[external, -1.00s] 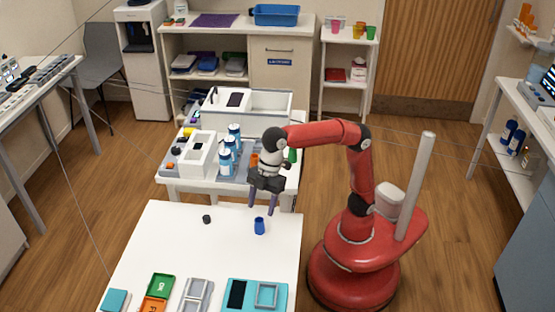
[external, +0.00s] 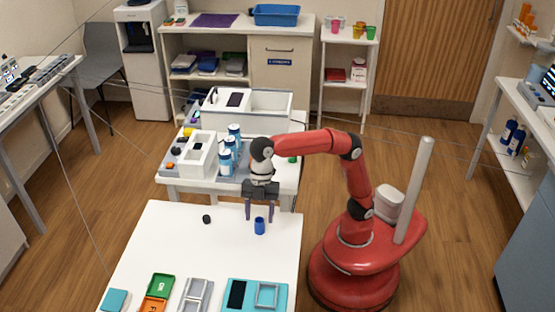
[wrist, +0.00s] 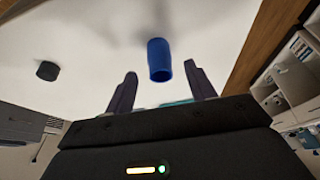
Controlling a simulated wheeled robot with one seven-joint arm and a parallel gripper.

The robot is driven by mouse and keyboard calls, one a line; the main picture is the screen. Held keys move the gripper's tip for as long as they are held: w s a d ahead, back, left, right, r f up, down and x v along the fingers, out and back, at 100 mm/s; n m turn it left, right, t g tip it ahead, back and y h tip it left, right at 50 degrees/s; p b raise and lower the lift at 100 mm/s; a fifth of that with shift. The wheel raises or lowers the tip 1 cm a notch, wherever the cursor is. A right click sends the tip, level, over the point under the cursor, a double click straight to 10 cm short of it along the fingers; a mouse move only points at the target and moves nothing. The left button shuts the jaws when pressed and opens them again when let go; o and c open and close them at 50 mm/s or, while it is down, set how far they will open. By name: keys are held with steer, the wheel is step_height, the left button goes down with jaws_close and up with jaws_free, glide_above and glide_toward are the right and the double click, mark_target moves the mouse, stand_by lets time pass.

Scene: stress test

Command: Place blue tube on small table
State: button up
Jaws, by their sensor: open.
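The blue tube (external: 260,226) stands upright on the white front table (external: 190,255), near its back right edge. In the wrist view the tube (wrist: 159,60) appears ahead of my gripper, in line with the gap between the fingers. My gripper (external: 259,216) is open and empty, pointing down at the tube's far side in the external view. Both fingers also show in the wrist view (wrist: 160,78), spread to either side, with no clear contact on the tube.
A small black cylinder (external: 206,219) stands left of the tube. Trays and a teal panel (external: 257,295) lie along the front table's near edge. A second white table (external: 180,187) behind holds several blue-and-white bottles and white bins. The front table's middle is clear.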

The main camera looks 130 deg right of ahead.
mark_target(259, 233)
steer(key=x, duration=0.3)
steer(key=shift+a+f, duration=0.1)
steer(key=shift+f, duration=0.15)
steer(key=c, duration=1.1)
